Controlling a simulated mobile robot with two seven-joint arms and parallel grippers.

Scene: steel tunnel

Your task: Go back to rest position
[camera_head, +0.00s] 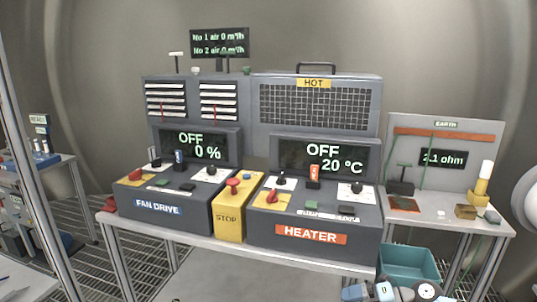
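Neither of my grippers can be made out in the head view. Blue, grey and white rounded parts show at the bottom edge, right of centre, in front of a teal crate (408,262); I cannot tell what they are. The fan drive console (158,209) stands on the bench at the left, and its screen (197,146) reads OFF and 0 %. The heater console (312,234) stands to its right, and its screen (322,156) reads OFF and 20 °C. A yellow stop box (230,222) with a red button sits between them.
An earth panel (440,165) reading 2.1 ohm stands on a side table at the right, with a yellow and white cylinder (483,183). The teal crate is below. Another bench (50,160) is at the far left, behind a metal post. Grating covers the floor.

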